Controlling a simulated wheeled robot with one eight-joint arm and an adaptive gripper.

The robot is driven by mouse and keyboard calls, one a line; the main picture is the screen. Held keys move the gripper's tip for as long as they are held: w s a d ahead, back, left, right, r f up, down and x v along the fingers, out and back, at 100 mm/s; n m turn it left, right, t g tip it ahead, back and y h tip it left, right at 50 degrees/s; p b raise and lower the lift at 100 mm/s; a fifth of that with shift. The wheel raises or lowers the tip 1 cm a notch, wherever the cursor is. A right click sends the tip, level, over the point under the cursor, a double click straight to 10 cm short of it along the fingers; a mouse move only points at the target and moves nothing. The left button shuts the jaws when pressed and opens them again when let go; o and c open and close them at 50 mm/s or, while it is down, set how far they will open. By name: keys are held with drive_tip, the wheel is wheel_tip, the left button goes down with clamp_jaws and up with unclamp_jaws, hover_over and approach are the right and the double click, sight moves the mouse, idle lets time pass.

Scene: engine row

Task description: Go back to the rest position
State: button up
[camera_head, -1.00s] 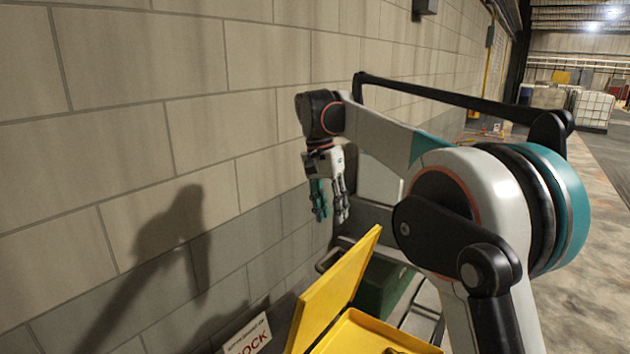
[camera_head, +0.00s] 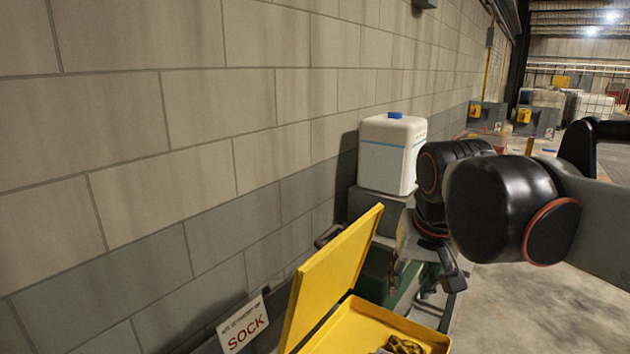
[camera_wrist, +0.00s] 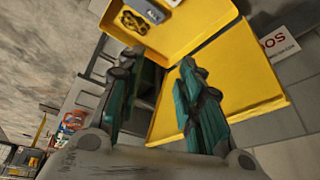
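In the wrist view my gripper (camera_wrist: 158,95) has its two teal and grey fingers spread apart, with nothing between the tips. Beyond the fingers is an open yellow box; its lid (camera_wrist: 235,85) and its tray part (camera_wrist: 185,28) both show. The yellow lid (camera_head: 335,275) stands tilted up below and left of the arm.
A white canister (camera_head: 392,152) with a blue cap stands by the block wall (camera_head: 180,120). Grey units with yellow parts (camera_head: 487,114) stand farther back. Open floor (camera_head: 560,310) lies at the right.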

drive_tip(key=s+d+f+n+t+b, duration=0.1)
drive_tip(key=s+d+f+t+b, duration=0.1)
drive_tip(key=s+f, duration=0.9)
wheel_tip(320, 180, down, 3)
drive_tip(key=shift+s+d+f+n+t+b, duration=0.2)
drive_tip(key=shift+s+d+n+t+b, duration=0.3)
drive_tip(key=shift+b, duration=0.4)
drive_tip(key=shift+s+r, duration=0.1)
drive_tip(key=shift+s+d, duration=0.1)
drive_tip(key=shift+d, duration=0.05)
